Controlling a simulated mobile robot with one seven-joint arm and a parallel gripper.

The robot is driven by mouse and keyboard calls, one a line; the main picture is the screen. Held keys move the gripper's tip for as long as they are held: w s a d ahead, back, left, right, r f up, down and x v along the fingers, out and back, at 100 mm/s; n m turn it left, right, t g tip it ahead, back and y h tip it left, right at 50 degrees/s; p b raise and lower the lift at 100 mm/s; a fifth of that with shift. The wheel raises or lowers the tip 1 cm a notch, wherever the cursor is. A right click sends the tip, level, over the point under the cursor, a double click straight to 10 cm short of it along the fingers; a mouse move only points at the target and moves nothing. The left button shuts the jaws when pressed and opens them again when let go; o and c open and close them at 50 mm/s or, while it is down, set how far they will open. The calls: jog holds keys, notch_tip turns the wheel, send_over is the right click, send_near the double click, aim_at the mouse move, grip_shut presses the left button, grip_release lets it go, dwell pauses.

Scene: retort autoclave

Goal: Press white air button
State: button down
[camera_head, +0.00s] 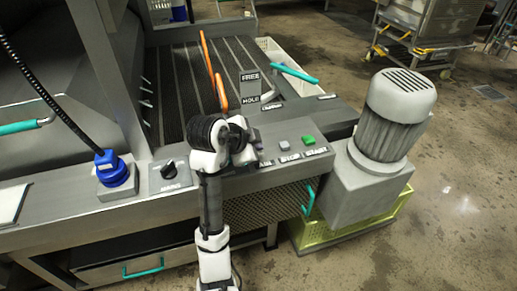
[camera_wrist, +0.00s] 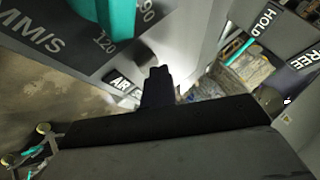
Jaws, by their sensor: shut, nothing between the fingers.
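My gripper (camera_wrist: 158,74) shows in the wrist view as black fingers, shut and empty. Its tip is right beside a black label reading AIR (camera_wrist: 121,86) on the grey panel. A pale, rounded patch lies just behind the fingertip; I cannot tell whether it is the white air button or whether the finger touches it. In the head view, my arm's end is over the left part of the button row and hides the spot behind the AIR label (camera_head: 265,162). The white button is not clearly visible there.
A green START button (camera_head: 308,140) and a STOP label (camera_head: 289,157) are to the right in the head view. A black knob (camera_head: 169,170) and a blue connector (camera_head: 113,170) are to the left. A large motor (camera_head: 385,130) stands beyond the panel's right end.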

jog(key=shift+r+p, duration=0.55)
jog(key=shift+r, duration=0.25)
jog(key=shift+r, duration=0.15)
notch_tip(320, 180, up, 5)
jog(key=p, duration=0.4)
dwell(0.4)
